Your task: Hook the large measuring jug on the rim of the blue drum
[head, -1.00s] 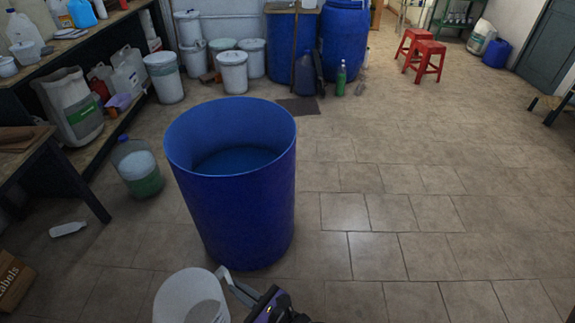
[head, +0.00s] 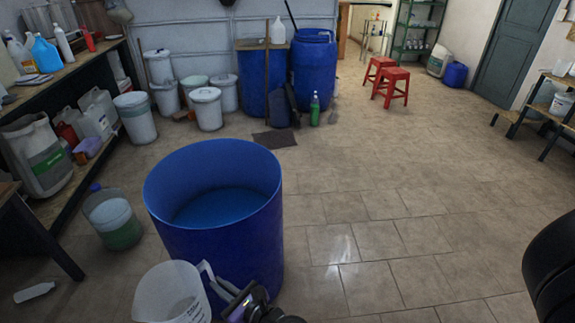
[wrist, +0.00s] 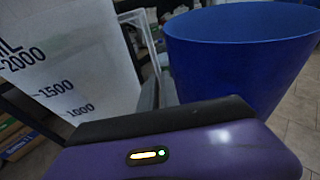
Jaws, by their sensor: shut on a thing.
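The large measuring jug (head: 170,294) is white and translucent, with its open top up, at the bottom of the head view. In the wrist view the jug (wrist: 62,65) shows printed volume marks at the left. My gripper (head: 243,303) is shut on the jug's handle (head: 212,282), at the jug's right side. The fingertips are partly hidden. The open blue drum (head: 215,250) stands upright on the floor just beyond the jug, with blue liquid inside. In the wrist view the drum (wrist: 235,65) is at the right, apart from the jug in that picture.
A clear jug with green liquid (head: 112,218) stands left of the drum. A shelf (head: 75,180) runs along the left. Red stools (head: 391,85) and closed blue drums (head: 315,65) stand at the back. The floor on the right is mostly clear.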

